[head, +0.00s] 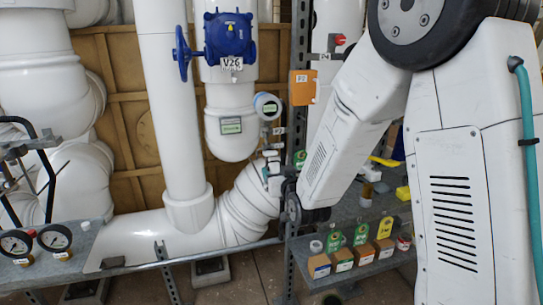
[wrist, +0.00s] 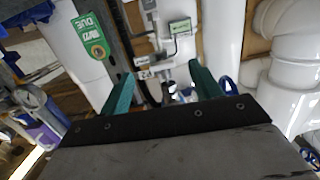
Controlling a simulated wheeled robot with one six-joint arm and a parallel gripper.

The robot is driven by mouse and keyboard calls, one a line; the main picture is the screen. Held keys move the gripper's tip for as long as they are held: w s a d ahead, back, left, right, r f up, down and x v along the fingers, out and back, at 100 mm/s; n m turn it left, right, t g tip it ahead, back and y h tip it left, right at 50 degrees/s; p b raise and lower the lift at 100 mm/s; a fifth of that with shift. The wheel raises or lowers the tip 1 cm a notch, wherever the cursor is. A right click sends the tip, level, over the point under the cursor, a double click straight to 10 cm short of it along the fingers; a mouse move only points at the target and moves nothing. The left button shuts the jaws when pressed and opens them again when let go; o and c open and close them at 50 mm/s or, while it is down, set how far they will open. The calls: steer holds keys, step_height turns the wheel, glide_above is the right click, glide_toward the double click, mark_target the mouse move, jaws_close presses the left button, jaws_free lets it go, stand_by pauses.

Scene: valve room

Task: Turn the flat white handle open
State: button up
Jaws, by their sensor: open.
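My gripper (wrist: 162,72) shows in the wrist view as two teal fingers, spread apart. In the head view my wrist is beside the white pipe bend, and the fingers are mostly hidden or too small to make out. Between and beyond the fingers is a small white fitting (wrist: 168,68) with white tags, with a small blue-and-white part below it. In the head view a slim fitting with tags (head: 268,150) hangs under a round gauge (head: 267,106). I cannot clearly pick out the flat white handle or tell its angle. No contact shows.
A blue valve body tagged V26 (head: 229,40) with a blue handwheel (head: 182,54) is above left. A metal upright (head: 299,130) stands close by my wrist. The shelf at right holds several small tagged boxes (head: 342,258). Pressure gauges (head: 54,237) are at far left.

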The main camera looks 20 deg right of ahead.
mark_target(271, 154)
steer(key=shift+t, duration=0.5)
steer(key=w, duration=0.2)
steer(key=w+r, duration=0.1)
steer(key=w, duration=0.2)
steer(key=w+r, duration=0.1)
steer(key=w, duration=0.2)
steer(key=c, duration=1)
